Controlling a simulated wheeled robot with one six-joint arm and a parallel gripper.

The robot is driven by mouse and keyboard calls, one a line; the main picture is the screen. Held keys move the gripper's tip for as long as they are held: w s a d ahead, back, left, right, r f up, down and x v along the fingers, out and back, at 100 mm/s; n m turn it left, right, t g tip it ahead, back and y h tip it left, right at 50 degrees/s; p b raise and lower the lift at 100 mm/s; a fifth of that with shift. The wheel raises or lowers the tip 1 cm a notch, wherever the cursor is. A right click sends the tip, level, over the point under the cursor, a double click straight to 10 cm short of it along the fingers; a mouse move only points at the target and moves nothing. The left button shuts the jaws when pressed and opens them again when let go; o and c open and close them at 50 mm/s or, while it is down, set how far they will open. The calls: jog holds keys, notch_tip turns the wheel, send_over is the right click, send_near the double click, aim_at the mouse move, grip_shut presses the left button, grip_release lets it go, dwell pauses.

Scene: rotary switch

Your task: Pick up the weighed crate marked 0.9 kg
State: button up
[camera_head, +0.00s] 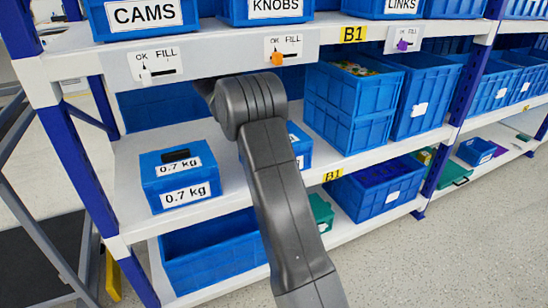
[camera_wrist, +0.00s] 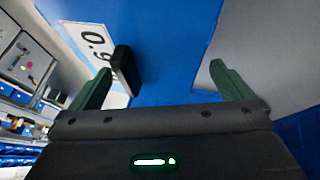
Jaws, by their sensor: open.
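A blue crate (camera_wrist: 175,35) fills much of the wrist view, with a white label (camera_wrist: 88,38) reading 0.9 at an angle; the rest of the label is cut off or covered. Its black handle (camera_wrist: 124,68) stands between the green fingers of my gripper (camera_wrist: 160,70), close to the left finger. The fingers are open and not closed on the handle. In the head view my arm hides my gripper and most of a blue crate (camera_head: 305,147) on the middle shelf; its label is not readable there.
A blue crate marked 0.7 kg (camera_head: 170,178) stands to the left on the middle shelf (camera_head: 130,160). Large blue bins (camera_head: 350,100) stand to the right. The upper shelf edge (camera_head: 215,60) carries small sliders and overhangs my arm's end.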

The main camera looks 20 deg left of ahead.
jog(key=shift+w+d+f, duration=0.1)
jog(key=shift+d+f, duration=0.1)
jog(key=shift+f, duration=0.05)
jog(key=shift+r, duration=0.1)
jog(key=c, duration=1.9)
jog(key=shift+c, duration=0.2)
